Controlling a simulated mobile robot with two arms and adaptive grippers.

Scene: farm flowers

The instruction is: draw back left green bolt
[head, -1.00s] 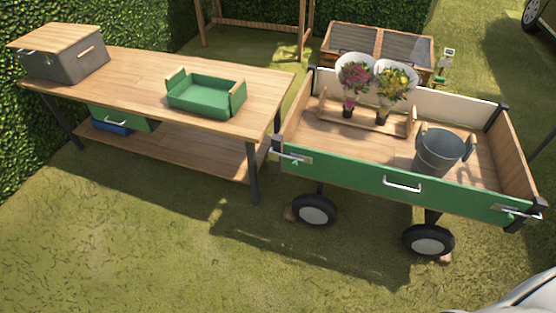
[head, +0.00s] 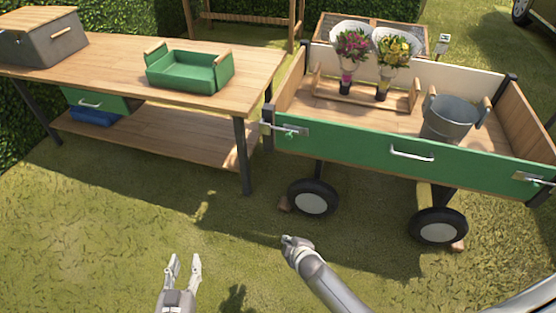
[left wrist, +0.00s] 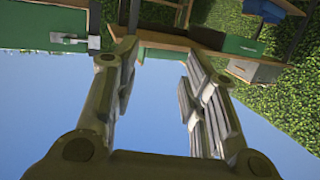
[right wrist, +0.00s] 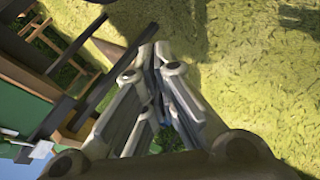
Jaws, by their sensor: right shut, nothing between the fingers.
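The left green bolt (head: 290,131) is a metal latch with a small green part, at the left end of the cart's green front board (head: 350,143). It also shows at the upper left of the left wrist view (left wrist: 75,40). My left gripper (head: 183,262) is open and empty, low in front of the bench, below and left of the bolt; its spread fingers fill the left wrist view (left wrist: 160,65). My right gripper (head: 287,240) is shut and empty, in front of the left wheel and below the bolt. Neither gripper touches the bolt.
A second bolt (head: 535,179) sits at the board's right end, with a handle (head: 412,155) between. The cart holds bouquets in a wooden rack and a metal bucket (head: 450,118). A workbench (head: 120,75) with a green tray (head: 187,84) stands left. Grass in front is clear.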

